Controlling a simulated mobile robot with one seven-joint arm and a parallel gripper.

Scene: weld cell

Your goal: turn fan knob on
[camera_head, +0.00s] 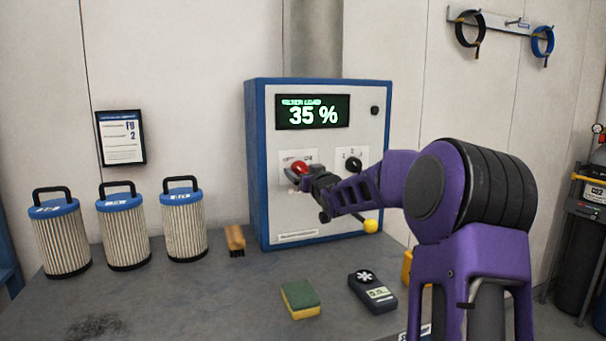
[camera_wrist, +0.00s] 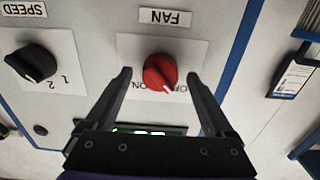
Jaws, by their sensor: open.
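The red fan knob (camera_head: 299,167) is on the front of the blue-edged control box (camera_head: 262,120), beneath a display reading 35 %. In the upside-down wrist view the knob (camera_wrist: 158,71) sits under a FAN label, and its white mark points to the lower right, to the side where OFF seems to be printed. My gripper (camera_head: 303,181) is at the panel in front of the knob. In the wrist view my open gripper (camera_wrist: 159,77) has one finger on each side of the knob, with gaps showing. The knob's lower part is partly hidden by my gripper in the head view.
A black speed knob (camera_head: 353,164) is right of the fan knob. A yellow ball (camera_head: 370,226) shows low at the box front. Three filters (camera_head: 124,226), a brush (camera_head: 235,240), a sponge (camera_head: 300,299) and a dark meter (camera_head: 372,291) stand or lie on the bench.

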